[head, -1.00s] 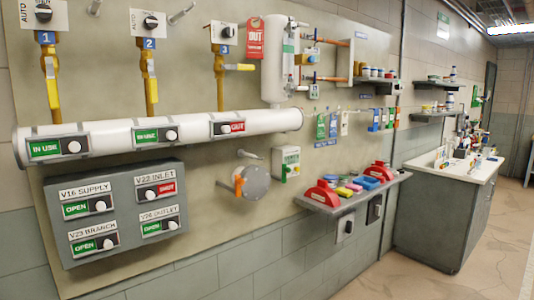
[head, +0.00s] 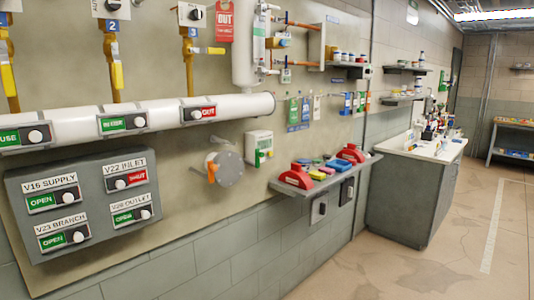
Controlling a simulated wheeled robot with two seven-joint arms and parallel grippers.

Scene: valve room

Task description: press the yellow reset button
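I cannot make out a button that is clearly the yellow reset button. Yellow valve handles (head: 117,75) hang on the brass pipes at the upper left. Neither of my grippers is in view.
A grey panel (head: 84,205) with several switches is at the lower left, under a white pipe (head: 75,126). A wall shelf (head: 346,171) with red lockout pieces juts out at centre right. A grey cabinet (head: 400,200) stands beyond it. The floor (head: 465,250) at right is clear.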

